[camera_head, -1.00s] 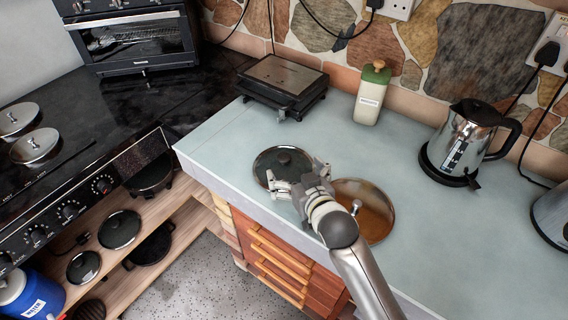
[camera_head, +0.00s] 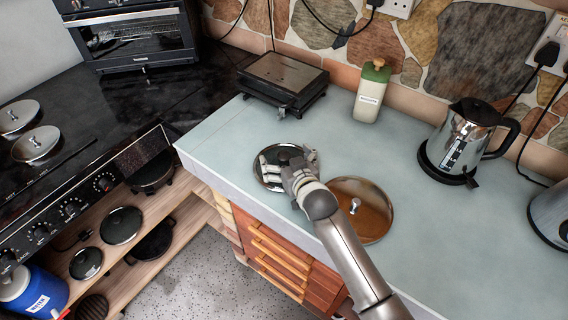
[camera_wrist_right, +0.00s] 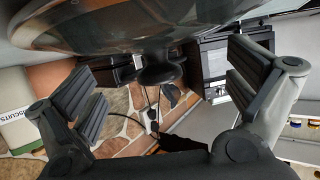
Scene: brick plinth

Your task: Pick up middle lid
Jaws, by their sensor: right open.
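A round lid with a metal rim (camera_head: 281,153) lies on the pale counter near its front edge, left of a brown lid (camera_head: 372,204) with a silver knob. My right gripper (camera_head: 289,163) is open over the left lid, with its fingers spread and partly covering it. In the right wrist view, the lid (camera_wrist_right: 105,28) fills the top, and its dark knob (camera_wrist_right: 160,74) is between the two open fingers, apart from both. My left gripper is not in view.
A black grill (camera_head: 284,82), a labelled jar (camera_head: 370,92) and a steel kettle (camera_head: 465,142) stand along the back of the counter (camera_head: 430,225). Further lids lie on the stove and on the lower shelf. The counter between jar and kettle is clear.

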